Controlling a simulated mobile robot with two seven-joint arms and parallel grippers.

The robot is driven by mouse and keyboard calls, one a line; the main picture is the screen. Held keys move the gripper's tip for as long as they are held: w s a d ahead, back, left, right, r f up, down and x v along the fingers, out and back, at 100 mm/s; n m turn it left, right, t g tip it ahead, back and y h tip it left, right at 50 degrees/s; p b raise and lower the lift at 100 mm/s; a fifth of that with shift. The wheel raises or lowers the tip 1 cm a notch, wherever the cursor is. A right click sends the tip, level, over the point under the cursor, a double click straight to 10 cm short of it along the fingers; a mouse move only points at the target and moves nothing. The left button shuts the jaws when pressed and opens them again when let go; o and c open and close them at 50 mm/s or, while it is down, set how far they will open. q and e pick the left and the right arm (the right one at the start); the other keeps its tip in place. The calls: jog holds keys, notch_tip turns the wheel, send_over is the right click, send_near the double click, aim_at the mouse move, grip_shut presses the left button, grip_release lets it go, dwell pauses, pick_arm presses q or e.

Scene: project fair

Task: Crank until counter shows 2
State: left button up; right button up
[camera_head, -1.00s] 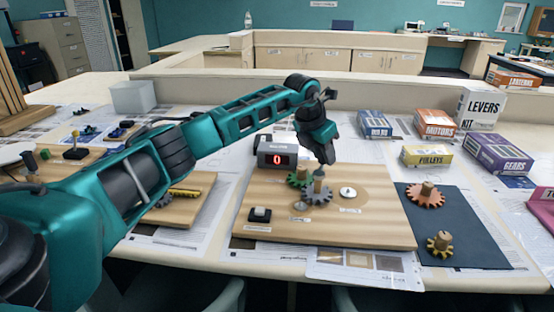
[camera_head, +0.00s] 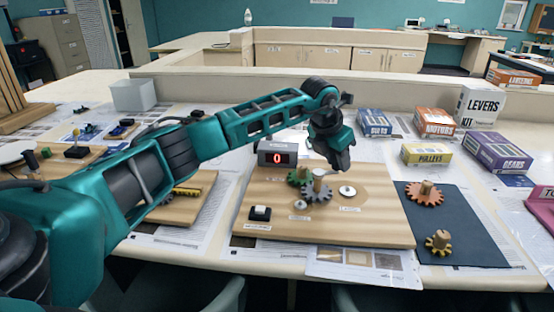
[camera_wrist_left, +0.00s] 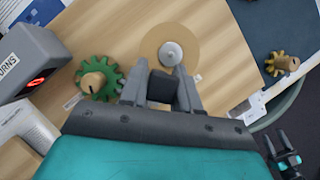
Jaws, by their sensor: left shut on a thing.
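The counter (camera_head: 277,152) is a grey box with a red 0; it shows edge-on in the left wrist view (camera_wrist_left: 30,68). A green gear (camera_head: 298,177) with a wooden peg sits on the wooden board (camera_head: 270,225), meshed beside a grey gear (camera_head: 318,191). My left gripper (camera_head: 338,168) is over the board, just right of and behind the grey gear. In the left wrist view its fingers (camera_wrist_left: 161,92) are shut on a dark block-like handle (camera_wrist_left: 162,87). The handle's lower part is hidden. My right gripper (camera_wrist_left: 279,145) shows small at lower right, its fingers apart.
A round metal hub (camera_head: 348,191) on a tan disc lies right of the gears. A black switch (camera_head: 260,213) is at the board's front left. A dark mat (camera_head: 462,225) holds an orange gear (camera_head: 425,195) and a yellow gear (camera_head: 438,242). Several kit boxes stand behind.

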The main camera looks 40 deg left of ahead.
pick_arm(q)
jog(key=shift+s+f, duration=0.1)
jog(key=shift+f, duration=0.2)
dwell(0.5)
jog(key=shift+s+d, duration=0.3)
jog(key=s, duration=0.4)
jog(key=shift+d, duration=0.4)
jog(key=shift+s+a, duration=0.3)
jog(key=shift+s, duration=0.4)
jog(key=shift+s, duration=0.1)
dwell(0.3)
